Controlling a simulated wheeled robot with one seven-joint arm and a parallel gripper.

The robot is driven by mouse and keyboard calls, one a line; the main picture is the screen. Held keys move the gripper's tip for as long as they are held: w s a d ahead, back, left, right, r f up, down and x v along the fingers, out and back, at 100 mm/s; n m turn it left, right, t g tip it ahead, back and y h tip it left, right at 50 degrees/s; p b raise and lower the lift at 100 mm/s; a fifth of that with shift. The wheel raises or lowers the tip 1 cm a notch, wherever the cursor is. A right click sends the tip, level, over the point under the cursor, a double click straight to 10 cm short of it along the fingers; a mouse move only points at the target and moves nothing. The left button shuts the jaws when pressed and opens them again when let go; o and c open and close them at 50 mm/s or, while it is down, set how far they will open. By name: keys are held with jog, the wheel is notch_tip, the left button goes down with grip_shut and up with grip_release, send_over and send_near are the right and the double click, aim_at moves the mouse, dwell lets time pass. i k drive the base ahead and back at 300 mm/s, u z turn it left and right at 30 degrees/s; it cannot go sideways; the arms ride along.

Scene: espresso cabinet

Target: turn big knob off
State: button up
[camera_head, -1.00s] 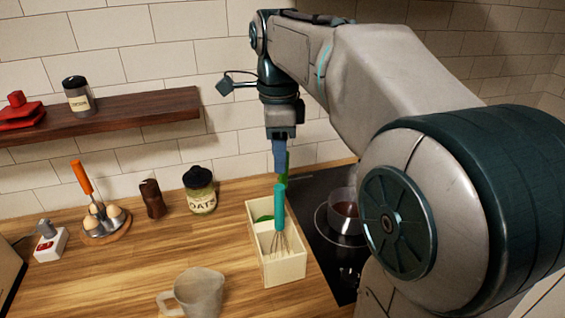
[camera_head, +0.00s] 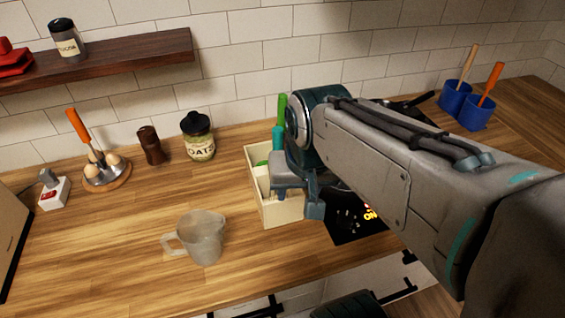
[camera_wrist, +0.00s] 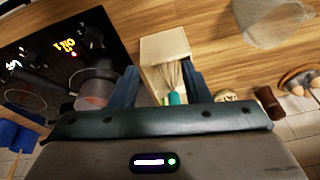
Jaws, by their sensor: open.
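The black cooktop (camera_head: 350,232) shows beside and below my arm in the head view, with glowing orange "On" lettering. In the wrist view the cooktop (camera_wrist: 50,25) is at upper left, with the lettering and a red light. A dark round knob (camera_wrist: 93,38) sits right of the lettering; I cannot tell whether it is the big knob. My gripper (camera_wrist: 160,88) is open and empty-looking, its blue fingers apart on either side of the utensil box in that view. In the head view my gripper (camera_head: 300,195) is in front of the box's right side.
The cream utensil box (camera_head: 284,212) holds a whisk and is left of the cooktop. A glass pot (camera_wrist: 95,85) stands on the cooktop. A jug (camera_head: 205,238) is on the counter, with oats jar (camera_head: 198,140) behind. Blue cups (camera_head: 474,112) stand at far right.

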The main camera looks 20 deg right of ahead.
aim_at(345, 220)
jog(key=z, duration=0.05)
jog(key=k, duration=0.5)
jog(key=u, duration=1.25)
jog(key=k, duration=0.9)
jog(key=z, duration=1.15)
jog(key=i, duration=1)
jog(key=u, duration=0.2)
jog(key=k, duration=0.05)
jog(key=z, duration=0.25)
